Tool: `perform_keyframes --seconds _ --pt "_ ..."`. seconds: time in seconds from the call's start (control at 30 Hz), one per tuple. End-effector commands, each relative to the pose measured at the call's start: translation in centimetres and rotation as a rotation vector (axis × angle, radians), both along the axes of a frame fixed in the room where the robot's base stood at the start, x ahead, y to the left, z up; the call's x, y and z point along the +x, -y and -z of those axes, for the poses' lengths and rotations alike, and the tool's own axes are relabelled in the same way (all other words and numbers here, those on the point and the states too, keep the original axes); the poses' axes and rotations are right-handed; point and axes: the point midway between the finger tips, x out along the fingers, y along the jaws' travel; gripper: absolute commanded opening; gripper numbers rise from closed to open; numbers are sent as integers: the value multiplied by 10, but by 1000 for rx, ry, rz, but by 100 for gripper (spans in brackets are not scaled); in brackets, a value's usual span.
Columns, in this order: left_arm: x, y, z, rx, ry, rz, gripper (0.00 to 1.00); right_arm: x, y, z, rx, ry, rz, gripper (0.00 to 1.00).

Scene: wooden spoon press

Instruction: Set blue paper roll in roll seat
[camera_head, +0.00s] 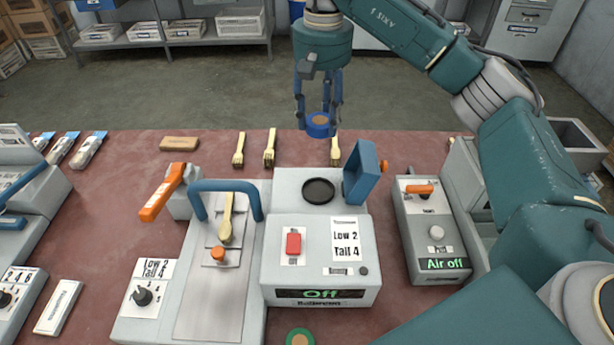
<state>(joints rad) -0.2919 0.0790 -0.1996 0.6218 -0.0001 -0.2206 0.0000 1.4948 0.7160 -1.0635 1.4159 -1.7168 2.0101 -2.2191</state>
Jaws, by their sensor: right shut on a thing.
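The blue paper roll (318,130), a short blue ring with a brown core, is in my right gripper (319,112). The gripper points down, with its fingers shut around the roll, above the back edge of the table. The roll seat (318,191) looks like a round black recess on top of the grey machine (320,293). The roll shows behind the seat in the picture and apart from it. My left gripper is not in view.
A blue upright flap (362,173) stands right beside the seat. An orange lever (163,192) and blue handle (226,185) rise to the left. A grey air box (437,258) stands right. A green roll (299,337) is at the bottom edge.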

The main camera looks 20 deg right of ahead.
Motion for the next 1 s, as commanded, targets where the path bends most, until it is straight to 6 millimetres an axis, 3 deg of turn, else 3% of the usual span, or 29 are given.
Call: perform_keyframes --seconds 0.23,0.5,0.7,1.0 --pt "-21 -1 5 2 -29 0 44 -2 -1 65 2 -9 -3 21" --pt "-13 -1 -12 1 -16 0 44 -3 0 129 0 -7 0 21" --pt "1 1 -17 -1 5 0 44 -1 0 153 0 -3 -1 21" --pt "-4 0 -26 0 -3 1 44 -2 0 185 -1 -5 1 21"
